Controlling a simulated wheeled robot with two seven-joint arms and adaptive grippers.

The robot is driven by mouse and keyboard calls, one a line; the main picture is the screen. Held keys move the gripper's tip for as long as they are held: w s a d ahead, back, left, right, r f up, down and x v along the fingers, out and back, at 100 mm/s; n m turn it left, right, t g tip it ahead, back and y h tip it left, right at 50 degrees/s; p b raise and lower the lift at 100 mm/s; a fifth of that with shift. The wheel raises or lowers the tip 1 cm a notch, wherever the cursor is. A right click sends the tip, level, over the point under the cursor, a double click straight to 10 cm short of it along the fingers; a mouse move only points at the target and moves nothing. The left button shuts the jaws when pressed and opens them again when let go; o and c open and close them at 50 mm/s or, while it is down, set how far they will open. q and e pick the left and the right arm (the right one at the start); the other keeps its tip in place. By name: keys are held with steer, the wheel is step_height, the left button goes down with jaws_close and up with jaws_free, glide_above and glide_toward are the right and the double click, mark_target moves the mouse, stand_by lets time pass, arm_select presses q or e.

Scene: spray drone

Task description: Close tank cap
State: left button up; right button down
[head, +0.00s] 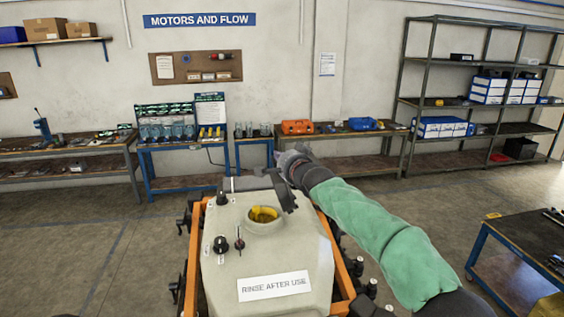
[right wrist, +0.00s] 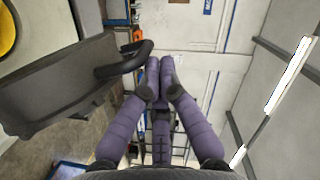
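The pale tank (head: 265,255) stands in an orange frame in the head view, with a "RINSE AFTER USE" label. Its round filler opening (head: 263,214) is uncovered and shows yellow inside. The dark grey tank cap (head: 284,192) stands raised behind and right of the opening. In the right wrist view the cap (right wrist: 62,85) fills the left side, with a curved black handle (right wrist: 128,60). My right gripper (head: 277,157) is behind the cap; in the wrist view its purple fingertips (right wrist: 159,62) are together, empty, just right of the handle. Whether they touch it is unclear. My left gripper is out of view.
Black knobs (head: 221,244) sit on the tank's near top. Workbenches (head: 180,143) line the back wall and a metal shelf rack (head: 478,100) stands at right. A dark table (head: 525,255) is at the right edge. Floor is clear left of the tank.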

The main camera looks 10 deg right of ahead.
steer(key=shift+a+f+n+h+b, duration=0.35)
steer(key=shift+a+n+b, duration=0.5)
steer(key=shift+b, duration=0.5)
steer(key=shift+a+f+b, duration=0.15)
steer(key=shift+a+b, duration=0.15)
steer(key=shift+b, duration=0.05)
steer(key=a+f+n+g+h+b, duration=0.1)
steer(key=a+f+n+h+b, duration=0.1)
steer(key=a+f+n+b, duration=0.5)
steer(key=shift+a+f+b, duration=2.1)
steer(key=shift+a+b, duration=1.05)
steer(key=shift+b, duration=1.3)
steer(key=shift+h, duration=0.25)
